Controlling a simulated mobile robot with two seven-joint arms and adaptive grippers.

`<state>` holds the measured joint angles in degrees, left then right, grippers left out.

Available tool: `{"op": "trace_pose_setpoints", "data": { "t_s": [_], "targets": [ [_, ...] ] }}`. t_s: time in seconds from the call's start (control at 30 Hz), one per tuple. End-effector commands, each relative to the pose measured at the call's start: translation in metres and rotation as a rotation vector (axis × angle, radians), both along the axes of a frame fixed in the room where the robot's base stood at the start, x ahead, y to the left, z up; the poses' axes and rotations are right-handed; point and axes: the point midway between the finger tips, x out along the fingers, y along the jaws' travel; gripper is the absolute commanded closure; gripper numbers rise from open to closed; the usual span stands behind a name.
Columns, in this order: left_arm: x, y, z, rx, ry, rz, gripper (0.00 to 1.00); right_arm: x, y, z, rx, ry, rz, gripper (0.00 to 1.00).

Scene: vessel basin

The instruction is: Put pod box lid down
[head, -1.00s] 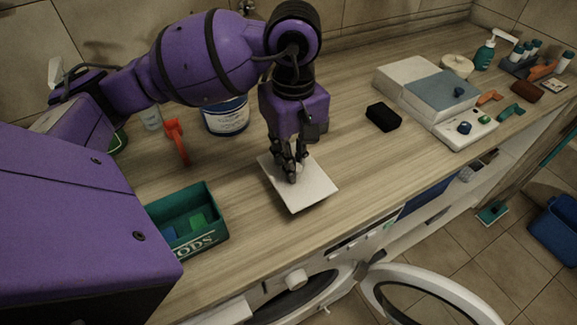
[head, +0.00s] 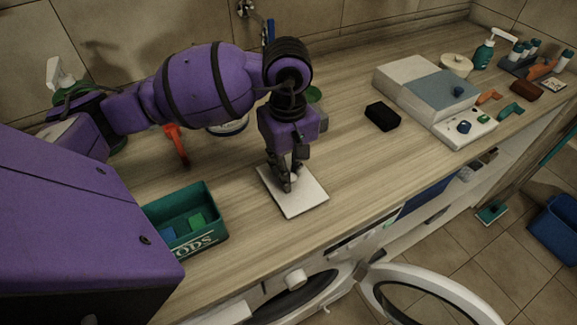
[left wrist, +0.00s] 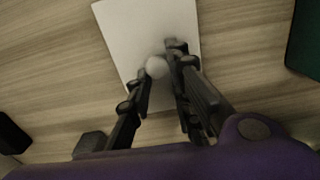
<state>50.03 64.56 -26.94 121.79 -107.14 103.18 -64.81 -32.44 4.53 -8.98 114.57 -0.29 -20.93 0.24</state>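The pod box lid (head: 307,202) is a flat, pale, square plate with a small round knob (left wrist: 157,67). It lies flat on or just above the wooden counter, right of the pod box. My left gripper (head: 288,181) points down over the lid. In the left wrist view its fingertips (left wrist: 160,62) are closed around the knob, one on each side. The pod box (head: 216,243) is a dark green, open-topped bin with white lettering and blue and green pods inside. Its edge also shows in the left wrist view (left wrist: 306,42). My right gripper is not in view.
A black block (head: 382,116) and a grey-white scale-like device (head: 437,92) stand to the right. A red-orange handled item (head: 176,143) and a white tub stand behind, partly hidden by my arm. Below the counter edge, a washer door (head: 425,300) hangs open.

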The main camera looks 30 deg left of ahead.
Motion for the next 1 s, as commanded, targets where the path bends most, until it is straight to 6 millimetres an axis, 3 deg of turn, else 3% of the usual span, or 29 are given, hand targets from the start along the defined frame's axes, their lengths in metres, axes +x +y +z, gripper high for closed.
{"op": "trace_pose_setpoints", "data": {
  "t_s": [0.1, 0.4, 0.53, 1.0],
  "targets": [
    [0.0, 0.0, 0.0, 0.001, 0.001, 0.0, 0.64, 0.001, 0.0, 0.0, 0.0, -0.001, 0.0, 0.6],
    [0.0, 0.0, 0.001, 0.0, 0.0, 0.0, 0.64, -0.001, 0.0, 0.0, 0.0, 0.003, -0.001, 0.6],
    [0.001, 0.0, 0.011, 0.0, -0.004, 0.0, 0.64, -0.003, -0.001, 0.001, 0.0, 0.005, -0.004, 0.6],
    [0.002, 0.0, 0.102, 0.0, -0.004, 0.0, 0.64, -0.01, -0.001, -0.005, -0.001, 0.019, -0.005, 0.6]
  ]
}}
